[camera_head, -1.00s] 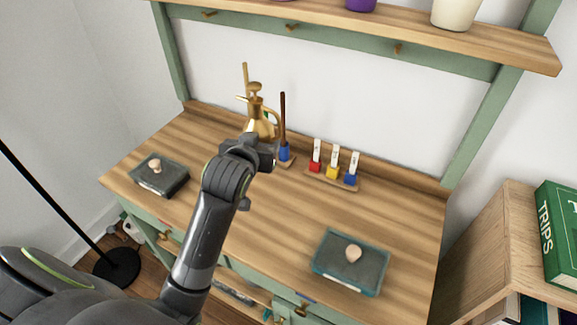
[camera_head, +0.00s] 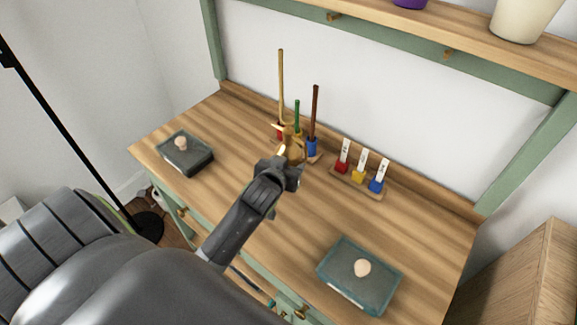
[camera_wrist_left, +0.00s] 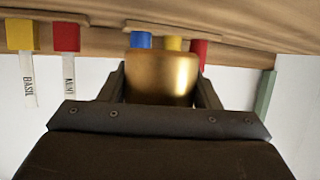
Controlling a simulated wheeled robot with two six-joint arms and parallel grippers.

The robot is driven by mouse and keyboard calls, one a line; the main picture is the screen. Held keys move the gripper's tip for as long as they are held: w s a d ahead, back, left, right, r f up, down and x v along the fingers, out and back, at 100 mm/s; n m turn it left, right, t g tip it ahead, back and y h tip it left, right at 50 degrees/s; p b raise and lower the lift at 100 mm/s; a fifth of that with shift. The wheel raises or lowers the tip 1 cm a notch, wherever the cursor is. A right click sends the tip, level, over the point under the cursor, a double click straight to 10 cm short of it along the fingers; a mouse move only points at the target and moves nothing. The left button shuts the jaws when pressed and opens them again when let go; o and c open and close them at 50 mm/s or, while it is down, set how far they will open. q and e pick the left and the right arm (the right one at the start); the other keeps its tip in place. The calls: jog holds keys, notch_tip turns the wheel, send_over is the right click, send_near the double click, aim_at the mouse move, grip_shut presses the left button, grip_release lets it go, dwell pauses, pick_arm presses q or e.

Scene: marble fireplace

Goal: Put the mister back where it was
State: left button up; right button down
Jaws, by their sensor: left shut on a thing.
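The brass mister (camera_head: 293,146) is in front of the stick rack in the head view, partly hidden by my left gripper (camera_head: 284,168). In the left wrist view, its smooth golden body (camera_wrist_left: 162,76) sits between the two dark fingers of my left gripper (camera_wrist_left: 162,88). The gripper is shut on it. I cannot tell whether its base touches the wooden tabletop (camera_head: 235,120). My right gripper is not in view.
Behind the mister stand tall sticks in coloured holders, including a brown stick (camera_head: 315,112) in a blue one. To their right is a rack of labelled red, yellow and blue holders (camera_head: 358,180). Knobbed dark trays lie left (camera_head: 185,155) and front right (camera_head: 358,277). A shelf (camera_head: 450,30) hangs above.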

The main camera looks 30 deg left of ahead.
pick_arm(q)
jog(key=shift+f, duration=0.6)
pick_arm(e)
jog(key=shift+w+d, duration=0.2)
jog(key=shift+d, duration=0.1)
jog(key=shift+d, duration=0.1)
pick_arm(q)
jog(key=shift+f, duration=0.6)
jog(key=o, duration=1.3)
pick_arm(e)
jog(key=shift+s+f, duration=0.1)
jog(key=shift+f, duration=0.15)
